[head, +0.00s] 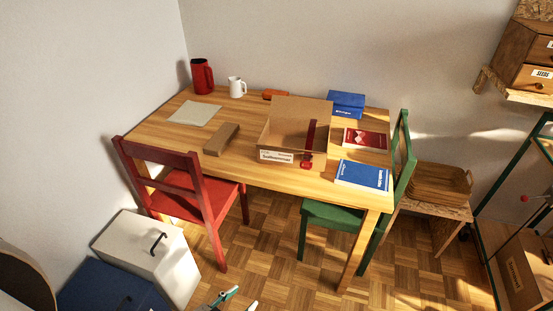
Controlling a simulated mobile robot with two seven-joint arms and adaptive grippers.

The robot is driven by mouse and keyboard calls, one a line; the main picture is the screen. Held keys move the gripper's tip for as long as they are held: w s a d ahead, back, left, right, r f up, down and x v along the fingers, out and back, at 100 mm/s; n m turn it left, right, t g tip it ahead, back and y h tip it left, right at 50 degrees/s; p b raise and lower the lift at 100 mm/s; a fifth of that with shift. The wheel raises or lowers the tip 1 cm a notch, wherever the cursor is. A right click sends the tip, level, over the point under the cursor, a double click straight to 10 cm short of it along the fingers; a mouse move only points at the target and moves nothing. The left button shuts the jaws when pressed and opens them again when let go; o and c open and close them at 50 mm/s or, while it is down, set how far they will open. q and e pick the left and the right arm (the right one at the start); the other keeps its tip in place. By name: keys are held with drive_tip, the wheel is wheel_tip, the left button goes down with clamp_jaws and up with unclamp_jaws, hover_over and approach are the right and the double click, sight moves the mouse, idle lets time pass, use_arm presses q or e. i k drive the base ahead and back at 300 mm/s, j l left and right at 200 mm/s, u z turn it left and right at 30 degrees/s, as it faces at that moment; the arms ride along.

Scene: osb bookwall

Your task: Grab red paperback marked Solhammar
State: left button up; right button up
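A red book (366,138) with a pale design lies flat on the right of the wooden table; its title is too small to read. An open cardboard box (297,107) stands left of it, with a white label (276,156) on its front that seems to read Solhammar. A narrow dark red upright item (310,135) shows at the box's right side; I cannot tell if it is a book. My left gripper (242,298) is at the bottom edge, over the floor, partly cut off. Its fingers look apart and empty, far from the table. My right gripper is not in view.
Blue books (362,174) (346,101), a brown block (221,139), a grey sheet (194,113), a red jug (202,76) and a white mug (236,87) are on the table. A red chair (187,190) and green chair (335,215) flank its near and right sides.

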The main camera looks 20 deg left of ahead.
sight(354, 138)
drive_tip(key=i, duration=1.15)
